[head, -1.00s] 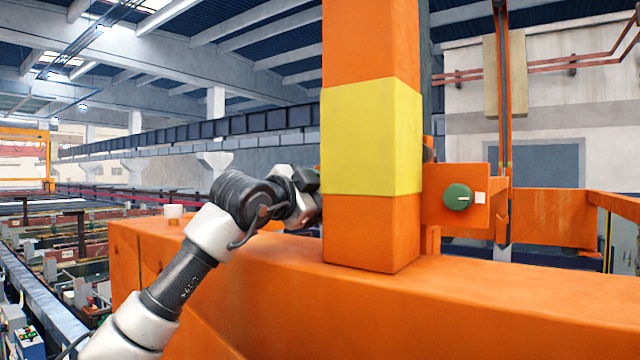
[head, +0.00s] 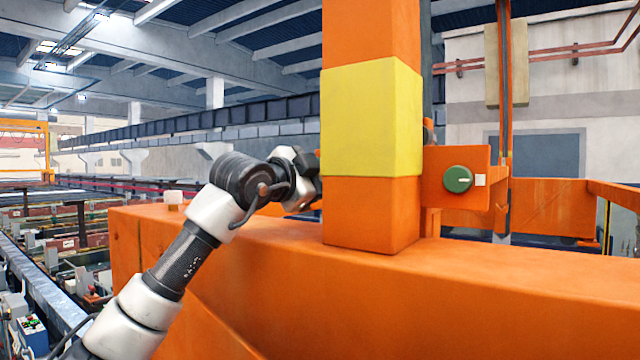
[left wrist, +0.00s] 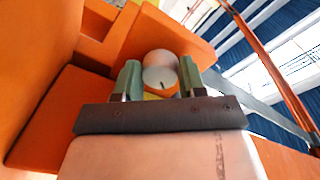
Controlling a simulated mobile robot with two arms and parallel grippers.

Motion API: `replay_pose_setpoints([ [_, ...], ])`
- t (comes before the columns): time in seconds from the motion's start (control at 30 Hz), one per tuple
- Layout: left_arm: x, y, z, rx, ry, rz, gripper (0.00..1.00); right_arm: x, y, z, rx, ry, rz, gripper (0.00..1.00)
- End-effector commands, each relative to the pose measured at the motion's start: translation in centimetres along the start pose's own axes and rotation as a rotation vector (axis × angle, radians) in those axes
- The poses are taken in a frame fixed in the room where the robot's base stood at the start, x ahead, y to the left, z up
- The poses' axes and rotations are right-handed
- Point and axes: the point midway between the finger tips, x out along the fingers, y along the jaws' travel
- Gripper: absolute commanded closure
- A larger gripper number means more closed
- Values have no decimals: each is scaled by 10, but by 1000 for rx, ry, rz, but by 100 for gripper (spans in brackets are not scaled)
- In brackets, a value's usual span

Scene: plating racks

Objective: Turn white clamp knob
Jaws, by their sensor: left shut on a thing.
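In the left wrist view, the white clamp knob (left wrist: 160,75) is a round white disc with a short dark mark near its lower edge and an orange tint on its side. My left gripper (left wrist: 160,83) has its two grey-green fingers on either side of the knob and is shut on it. In the head view, my left arm reaches behind the orange post with the yellow band (head: 371,118), which hides the gripper and the white knob. A green knob (head: 458,179) with a pale mark sits on an orange box right of the post. My right gripper is not in view.
A thick orange beam (head: 480,290) runs across the front under the post. Orange rails (head: 548,210) lie behind at the right. Rows of tanks and racks fill the left background.

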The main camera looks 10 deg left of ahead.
Motion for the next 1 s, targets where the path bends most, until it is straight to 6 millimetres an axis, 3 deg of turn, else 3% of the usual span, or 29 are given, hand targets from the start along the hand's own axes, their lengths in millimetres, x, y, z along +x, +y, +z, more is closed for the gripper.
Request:
replay_pose_setpoints([
  [0.4,0,3,1,349,-21,27,83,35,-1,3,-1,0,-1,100],
  [1.0,1,0,-1,779,-49,59,83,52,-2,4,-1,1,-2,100],
])
